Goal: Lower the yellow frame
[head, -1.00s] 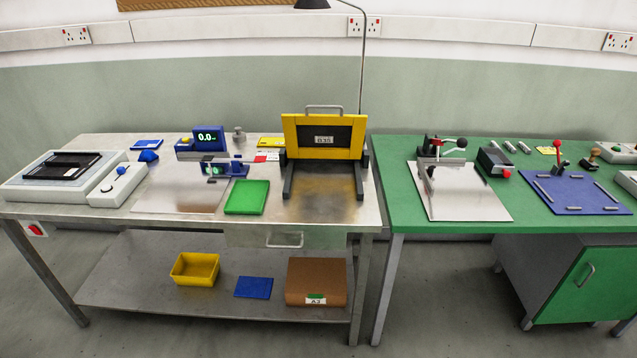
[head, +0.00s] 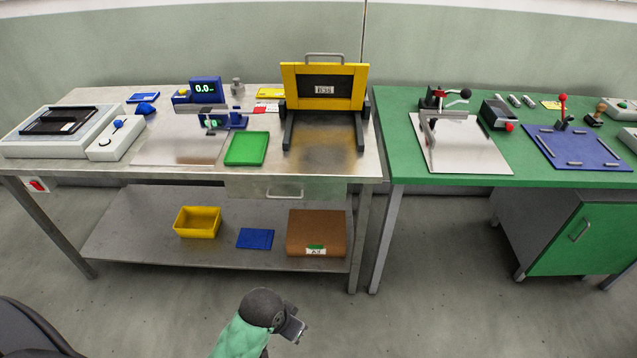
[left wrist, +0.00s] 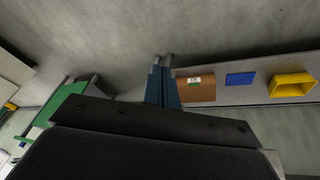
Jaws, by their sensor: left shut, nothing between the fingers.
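The yellow frame (head: 345,69) stands raised and upright at the back of a dark base (head: 288,130) on the steel bench. It has a dark panel with a label and a grey handle (head: 324,56) on its top edge. My left gripper (head: 298,333) is low in front of the bench, far from the frame, at the bottom of the head view. In the left wrist view its fingers (left wrist: 163,62) are together with nothing between them. The frame does not show in the left wrist view. My right gripper is not in view.
The steel bench (head: 90,98) also holds a green pad (head: 247,149), a scale with a display (head: 205,90) and a grey device (head: 60,130). A yellow bin (head: 197,222) and a brown box (head: 316,233) sit on the lower shelf. A green bench (head: 395,115) stands to the right.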

